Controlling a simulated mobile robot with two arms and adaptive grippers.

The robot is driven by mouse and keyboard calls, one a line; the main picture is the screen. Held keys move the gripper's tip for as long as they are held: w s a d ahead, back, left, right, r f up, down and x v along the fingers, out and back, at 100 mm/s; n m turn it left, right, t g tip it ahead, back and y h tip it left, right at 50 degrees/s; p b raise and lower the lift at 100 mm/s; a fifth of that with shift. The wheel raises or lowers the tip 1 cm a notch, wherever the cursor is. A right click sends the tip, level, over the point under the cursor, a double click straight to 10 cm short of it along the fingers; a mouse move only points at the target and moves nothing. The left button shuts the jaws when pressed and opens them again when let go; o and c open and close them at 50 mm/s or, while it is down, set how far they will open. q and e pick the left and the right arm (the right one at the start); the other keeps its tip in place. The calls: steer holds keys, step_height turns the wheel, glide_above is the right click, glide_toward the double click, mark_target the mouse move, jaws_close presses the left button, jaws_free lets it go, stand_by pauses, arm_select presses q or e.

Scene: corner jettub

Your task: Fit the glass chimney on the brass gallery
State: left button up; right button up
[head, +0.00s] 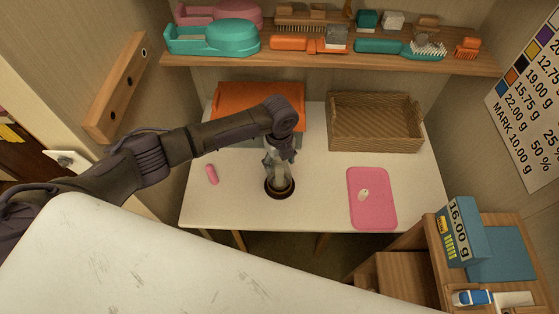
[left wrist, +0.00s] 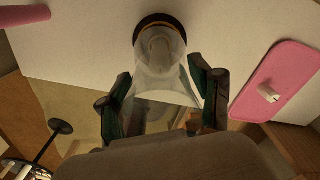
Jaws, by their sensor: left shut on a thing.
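My left gripper (head: 280,153) reaches down over the white table, shut on the clear glass chimney (head: 279,172). In the left wrist view the glass chimney (left wrist: 162,72) stands between the two dark fingers of my left gripper (left wrist: 160,80). The brass gallery (head: 280,194) shows as a dark, brass-edged ring around the chimney's lower end. In the left wrist view the gallery (left wrist: 158,19) is at the chimney's far end. The chimney looks lined up with it, but I cannot tell whether it is fully seated. My right gripper is in neither view.
A pink mat (head: 384,213) with a small pale piece lies right of the gallery. A pink cylinder (head: 211,174) lies left. A wicker basket (head: 376,148) and an orange box (head: 235,99) stand at the back, under a loaded wooden shelf (head: 330,60). Bare table surrounds the gallery.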

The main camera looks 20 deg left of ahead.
arm_select(q)
steer(key=shift+f, duration=0.1)
stand_by(0.3)
steer(key=o, duration=1.3)
step_height(320, 180, up, 12)
